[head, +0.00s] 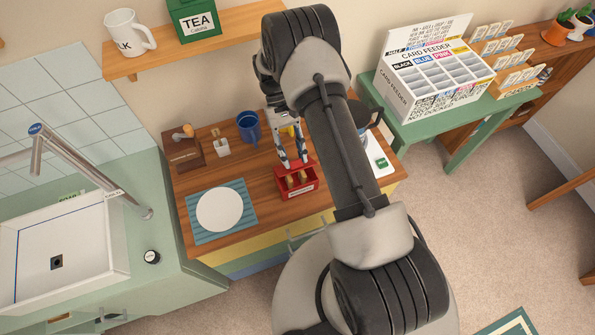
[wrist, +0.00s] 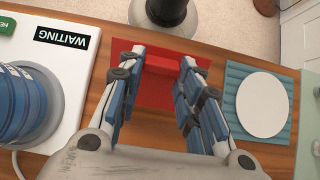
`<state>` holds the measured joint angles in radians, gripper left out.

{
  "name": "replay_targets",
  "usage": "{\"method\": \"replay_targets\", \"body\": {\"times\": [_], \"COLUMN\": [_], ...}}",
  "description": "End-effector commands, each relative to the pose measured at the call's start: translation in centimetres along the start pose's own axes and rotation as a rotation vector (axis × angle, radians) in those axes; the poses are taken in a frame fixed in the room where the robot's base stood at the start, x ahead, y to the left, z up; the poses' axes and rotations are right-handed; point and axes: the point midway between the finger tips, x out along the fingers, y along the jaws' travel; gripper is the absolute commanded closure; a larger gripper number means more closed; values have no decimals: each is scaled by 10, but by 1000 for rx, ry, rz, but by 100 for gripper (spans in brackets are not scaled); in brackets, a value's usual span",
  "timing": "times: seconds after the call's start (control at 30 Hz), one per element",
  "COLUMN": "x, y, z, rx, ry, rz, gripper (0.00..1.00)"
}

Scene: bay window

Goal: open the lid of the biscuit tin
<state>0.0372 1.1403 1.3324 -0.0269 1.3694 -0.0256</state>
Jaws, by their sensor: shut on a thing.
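The red biscuit tin (head: 297,190) stands on the wooden counter with a pale label on its front. Tan, biscuit-like shapes show at its top in the head view; I cannot tell if they lie inside or are printed. My gripper (head: 291,163) reaches down to the tin's back part from above. In the wrist view my gripper (wrist: 162,63) has its fingers on both sides of a raised red bar (wrist: 176,65), apparently part of the lid, and is shut on it. The red top (wrist: 150,88) shows between the fingers. The lid's exact angle is hard to tell.
A white plate (head: 220,209) on a blue mat (head: 250,231) lies left of the tin. A blue mug (head: 248,127), a small jar (head: 221,145) and a wooden box (head: 184,154) stand behind. A white board marked WAITING (wrist: 85,65) lies on the tin's other side.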

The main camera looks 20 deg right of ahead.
Motion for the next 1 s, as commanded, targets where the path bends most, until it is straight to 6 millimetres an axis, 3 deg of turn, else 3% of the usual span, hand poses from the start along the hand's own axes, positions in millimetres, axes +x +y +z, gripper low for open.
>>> {"method": "replay_targets", "body": {"times": [1.0], "x": [-9], "y": [0], "z": [-7], "rx": [0], "ry": [-140], "rz": [0], "gripper": [96]}}
